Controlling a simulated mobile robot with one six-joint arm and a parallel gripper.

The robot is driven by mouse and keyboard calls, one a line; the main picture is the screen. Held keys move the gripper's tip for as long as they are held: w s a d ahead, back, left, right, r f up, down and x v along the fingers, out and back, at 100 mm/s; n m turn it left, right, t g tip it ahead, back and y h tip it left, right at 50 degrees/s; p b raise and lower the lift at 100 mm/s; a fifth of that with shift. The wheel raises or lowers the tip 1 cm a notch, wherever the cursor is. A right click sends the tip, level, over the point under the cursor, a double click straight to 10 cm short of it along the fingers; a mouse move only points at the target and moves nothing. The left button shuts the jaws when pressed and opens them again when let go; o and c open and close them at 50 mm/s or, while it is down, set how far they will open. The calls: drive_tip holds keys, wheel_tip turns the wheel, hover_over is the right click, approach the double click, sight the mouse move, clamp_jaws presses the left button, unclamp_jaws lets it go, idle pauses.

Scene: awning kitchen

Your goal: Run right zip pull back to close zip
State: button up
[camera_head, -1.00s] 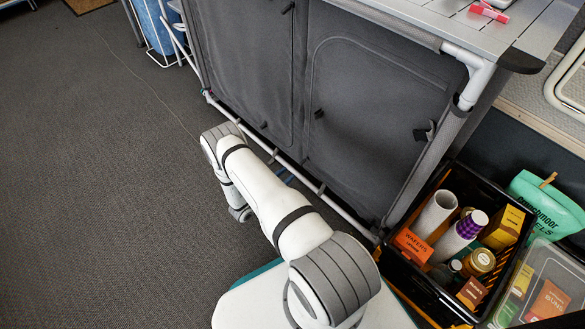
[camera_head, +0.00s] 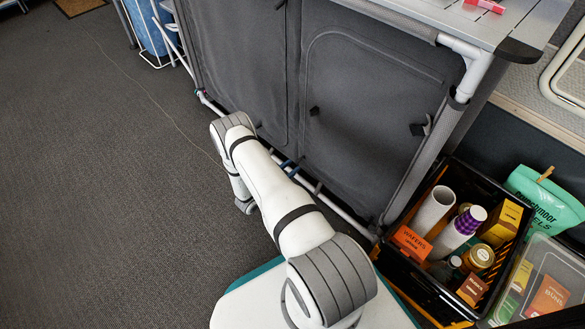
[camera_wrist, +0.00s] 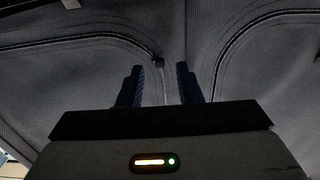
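The grey fabric cabinet front (camera_head: 365,135) has two doors with curved zip seams. In the head view, a dark zip pull (camera_head: 314,111) sits at the right door's left side, and another dark tab (camera_head: 420,129) is at its right edge. In the wrist view, my gripper (camera_wrist: 160,70) has its two fingers apart, pointing at the fabric. A small dark tab (camera_wrist: 158,63) shows in the gap near the fingertips; I cannot tell whether it lies between them or beyond. In the head view my arm hides most of the gripper; bluish tips show by the lower rail.
A black crate (camera_head: 398,262) of groceries stands right of the cabinet, with a clear bin (camera_head: 560,262) and green bag (camera_head: 540,200) beside it. The cabinet's white lower rail (camera_head: 345,214) runs near my arm.

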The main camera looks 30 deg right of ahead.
drive_tip(key=shift+x, duration=1.05)
drive_tip(key=shift+c, duration=0.2)
clamp_jaws()
drive_tip(key=shift+f, duration=0.1)
